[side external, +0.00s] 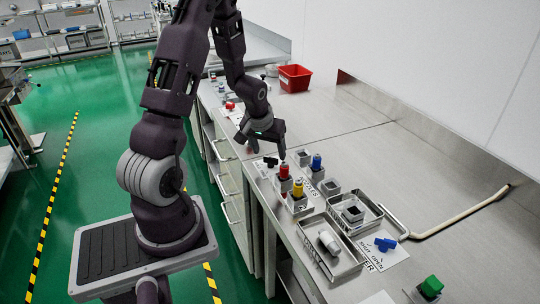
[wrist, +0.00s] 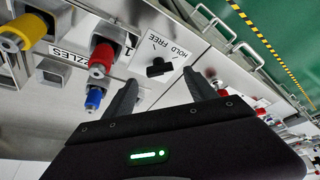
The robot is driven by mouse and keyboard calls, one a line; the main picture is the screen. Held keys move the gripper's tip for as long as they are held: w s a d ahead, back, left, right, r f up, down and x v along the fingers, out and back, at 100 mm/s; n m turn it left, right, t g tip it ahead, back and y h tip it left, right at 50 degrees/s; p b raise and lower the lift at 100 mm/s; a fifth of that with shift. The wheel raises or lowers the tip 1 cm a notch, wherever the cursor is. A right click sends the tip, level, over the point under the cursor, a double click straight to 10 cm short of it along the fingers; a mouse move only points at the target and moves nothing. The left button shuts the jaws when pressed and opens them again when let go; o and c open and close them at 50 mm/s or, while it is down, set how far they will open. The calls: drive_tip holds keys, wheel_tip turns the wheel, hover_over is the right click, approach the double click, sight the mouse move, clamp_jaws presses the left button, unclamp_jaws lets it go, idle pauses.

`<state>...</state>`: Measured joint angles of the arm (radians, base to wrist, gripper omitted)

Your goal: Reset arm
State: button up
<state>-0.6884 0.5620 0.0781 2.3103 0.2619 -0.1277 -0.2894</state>
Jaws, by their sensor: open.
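My gripper (side external: 265,152) is open and empty, pointing down over the counter by the row of nozzles. In the wrist view its two dark fingers (wrist: 160,79) are spread apart. A black T-shaped knob (wrist: 159,67) on a HOLD/FREE label appears between and beyond the fingertips; I cannot tell the gap to it. It also shows in the side view (side external: 270,161). A red nozzle (side external: 284,171), a yellow nozzle (side external: 298,187) and a blue nozzle (side external: 316,161) stand upright in grey holders close by.
Metal trays (side external: 333,262) hold a white part (side external: 328,242) and a dark square block (side external: 352,213). A blue handle (side external: 385,243) sits on a SHUT/OPEN label. A green block (side external: 431,287) is at the near right, a red bin (side external: 294,78) at the back. A wall bounds the counter's right.

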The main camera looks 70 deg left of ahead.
drive_tip(key=v, duration=0.3)
drive_tip(key=shift+s+d+r, duration=0.1)
drive_tip(key=shift+r, duration=0.25)
drive_tip(key=d+r+m+t, duration=0.1)
drive_tip(key=d+r+m, duration=0.2)
drive_tip(key=d+r, duration=0.65)
drive_tip(key=s+d+r+m+h, duration=0.1)
drive_tip(key=s+d+r+m, duration=0.2)
drive_tip(key=s+d, duration=0.4)
drive_tip(key=s+d+r+m+t+h, duration=0.1)
drive_tip(key=s+d+r+m+h, duration=0.1)
drive_tip(key=s+d+r, duration=0.4)
drive_tip(key=s+d, duration=0.1)
drive_tip(key=d, duration=0.2)
drive_tip(key=shift+s+d+m, duration=0.2)
drive_tip(key=shift+s+m, duration=0.05)
drive_tip(key=shift+m, duration=0.15)
